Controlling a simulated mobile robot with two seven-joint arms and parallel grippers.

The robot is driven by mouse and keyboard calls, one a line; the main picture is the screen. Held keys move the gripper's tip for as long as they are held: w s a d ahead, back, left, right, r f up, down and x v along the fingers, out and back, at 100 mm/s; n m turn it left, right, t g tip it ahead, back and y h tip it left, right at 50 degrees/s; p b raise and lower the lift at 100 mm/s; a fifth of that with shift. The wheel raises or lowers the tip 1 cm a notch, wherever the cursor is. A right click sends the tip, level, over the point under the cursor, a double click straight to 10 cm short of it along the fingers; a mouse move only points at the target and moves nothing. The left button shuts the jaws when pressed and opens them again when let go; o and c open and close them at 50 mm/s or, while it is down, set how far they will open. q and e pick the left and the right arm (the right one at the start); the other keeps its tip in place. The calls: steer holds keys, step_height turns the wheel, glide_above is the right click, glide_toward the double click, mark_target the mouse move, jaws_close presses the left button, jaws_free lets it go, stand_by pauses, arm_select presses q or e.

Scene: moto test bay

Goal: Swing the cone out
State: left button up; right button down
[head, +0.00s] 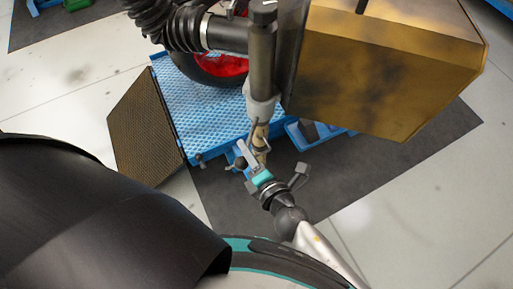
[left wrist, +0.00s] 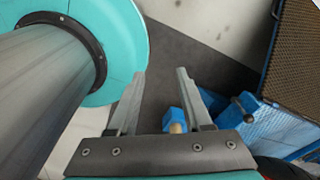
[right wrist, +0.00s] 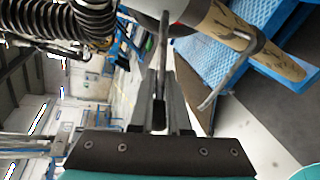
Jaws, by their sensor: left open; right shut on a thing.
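A large brass-coloured faceted housing (head: 385,65), which looks like the cone, hangs at the upper right of the head view beside an upright grey post (head: 262,60). The post's tan lower part (head: 258,142) carries a thin bent metal handle, seen in the right wrist view (right wrist: 163,45). My right gripper (head: 248,160) is shut on this handle, below the housing; its fingers also show in the right wrist view (right wrist: 159,88). My left gripper (left wrist: 158,95) is open and empty in the left wrist view, apart from the post. The housing's far side is hidden.
A black ribbed hose (head: 180,27) joins the post from the left. Behind are a red-rimmed wheel (head: 222,65) and a blue platform (head: 195,110) with a brown mesh ramp (head: 145,130). Pale floor (head: 430,215) is free at the lower right.

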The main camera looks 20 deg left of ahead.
arm_select(q)
steer(key=shift+d+f+b, duration=0.5)
steer(key=shift+d+f, duration=0.1)
steer(key=shift+d, duration=0.3)
arm_select(e)
steer(key=shift+s+a+f+m+t+h, duration=0.2)
steer(key=shift+a+m+t+h, duration=0.2)
steer(key=shift+a, duration=0.2)
steer(key=shift+s+a+f+m+t+h, duration=0.1)
steer(key=shift+s+a+m+t+h, duration=0.1)
steer(key=shift+a+m+t+h, duration=0.25)
arm_select(q)
steer(key=shift+a, duration=0.25)
arm_select(e)
steer(key=shift+a, duration=0.15)
steer(key=c, duration=0.9)
jaws_free()
steer(key=shift+r, duration=0.15)
arm_select(q)
steer(key=shift+a, duration=0.1)
arm_select(e)
steer(key=shift+w+r, duration=0.1)
steer(key=shift+w, duration=0.1)
